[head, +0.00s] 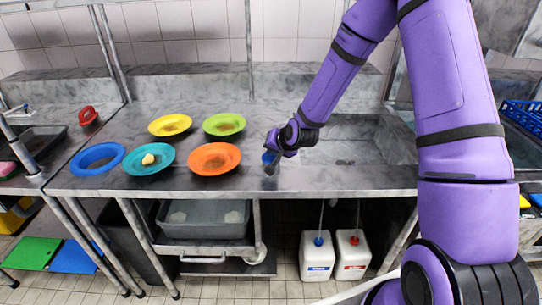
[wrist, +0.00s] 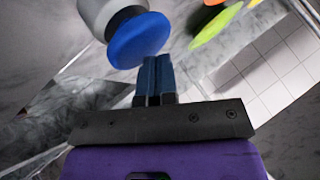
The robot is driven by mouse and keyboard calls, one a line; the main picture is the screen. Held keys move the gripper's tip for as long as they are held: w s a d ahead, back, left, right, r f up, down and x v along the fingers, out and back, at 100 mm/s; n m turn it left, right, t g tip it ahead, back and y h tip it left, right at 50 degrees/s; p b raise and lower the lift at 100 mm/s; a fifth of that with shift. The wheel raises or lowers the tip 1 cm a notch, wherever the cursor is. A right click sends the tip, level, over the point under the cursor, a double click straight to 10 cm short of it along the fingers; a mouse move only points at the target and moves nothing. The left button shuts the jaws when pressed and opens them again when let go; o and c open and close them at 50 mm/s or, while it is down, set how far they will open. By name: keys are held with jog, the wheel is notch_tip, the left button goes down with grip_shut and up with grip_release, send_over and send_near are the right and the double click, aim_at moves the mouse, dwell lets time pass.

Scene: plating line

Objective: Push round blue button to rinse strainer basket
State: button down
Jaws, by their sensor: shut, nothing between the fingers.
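The round blue button (wrist: 139,40) sits on a grey housing (wrist: 98,15) in the wrist view. In the head view a small blue patch (head: 268,157) shows at the end of my arm; I cannot tell there which part is button and which is finger. My gripper (wrist: 153,62) is shut and empty, its dark blue fingertips together just beside the button's lower right edge. I cannot tell whether they touch it. No strainer basket can be made out in either view.
Yellow (head: 170,124), green (head: 224,124), orange (head: 214,158), teal (head: 149,158) and blue (head: 97,158) plates lie on the steel counter (head: 330,178) left of my gripper. A sink basin (head: 340,151) is to the right. A blue crate (head: 522,117) stands far right.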

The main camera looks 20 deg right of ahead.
jog(key=shift+f, duration=0.45)
dwell(0.3)
jog(key=shift+r, duration=1.2)
jog(key=shift+r, duration=2.55)
